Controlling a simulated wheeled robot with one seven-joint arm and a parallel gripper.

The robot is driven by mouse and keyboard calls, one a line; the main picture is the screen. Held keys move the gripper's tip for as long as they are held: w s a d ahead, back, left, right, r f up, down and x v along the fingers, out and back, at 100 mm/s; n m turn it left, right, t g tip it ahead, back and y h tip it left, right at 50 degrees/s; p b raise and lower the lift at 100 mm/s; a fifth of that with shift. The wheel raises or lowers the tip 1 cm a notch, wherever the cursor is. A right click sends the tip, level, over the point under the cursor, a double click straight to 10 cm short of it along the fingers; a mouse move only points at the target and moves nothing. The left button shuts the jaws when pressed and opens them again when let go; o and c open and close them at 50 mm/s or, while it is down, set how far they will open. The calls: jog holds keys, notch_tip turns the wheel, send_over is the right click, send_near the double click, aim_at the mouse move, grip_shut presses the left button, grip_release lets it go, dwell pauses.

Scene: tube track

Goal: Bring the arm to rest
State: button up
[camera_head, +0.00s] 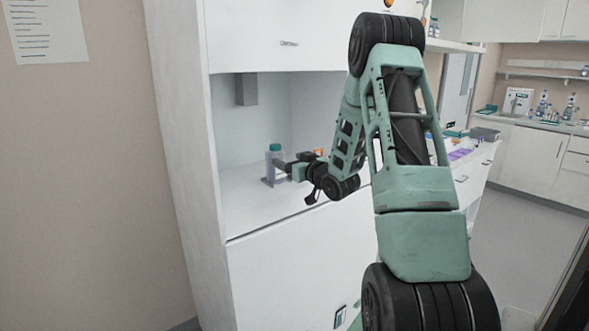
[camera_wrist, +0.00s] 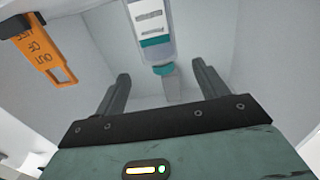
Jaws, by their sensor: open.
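A clear bottle with a teal cap (camera_head: 275,149) stands upright on the white counter inside the cabinet alcove. In the wrist view the bottle (camera_wrist: 151,22) appears upside down, at the top, with its cap pointing down the picture. My gripper (camera_head: 284,168) reaches into the alcove close beside the bottle. In the wrist view my gripper's fingers (camera_wrist: 160,72) are spread wide. The bottle shows between and beyond the fingertips, and no finger visibly grips it. My arm is stretched out from the lower right of the head view.
The alcove has a white side wall (camera_head: 180,150) on the left and an upper cupboard (camera_head: 285,45) above. A grey block (camera_head: 246,90) hangs on its back wall. An orange tag (camera_wrist: 45,50) with lettering is near my gripper. Open floor (camera_head: 515,225) lies at right.

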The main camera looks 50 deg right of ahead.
jog(key=shift+v, duration=0.95)
jog(key=s+a+f+n+g+y, duration=0.1)
jog(key=a+f+g, duration=0.3)
jog(key=a, duration=0.7)
jog(key=s+a+f+g+y, duration=0.15)
jog(key=a+g, duration=0.35)
jog(key=a, duration=0.6)
jog(key=s+a+n+g+y, duration=0.2)
jog(key=s+a+n+g, duration=0.6)
jog(key=s+a, duration=1.8)
jog(key=a+r+n, duration=0.1)
jog(key=a, duration=0.3)
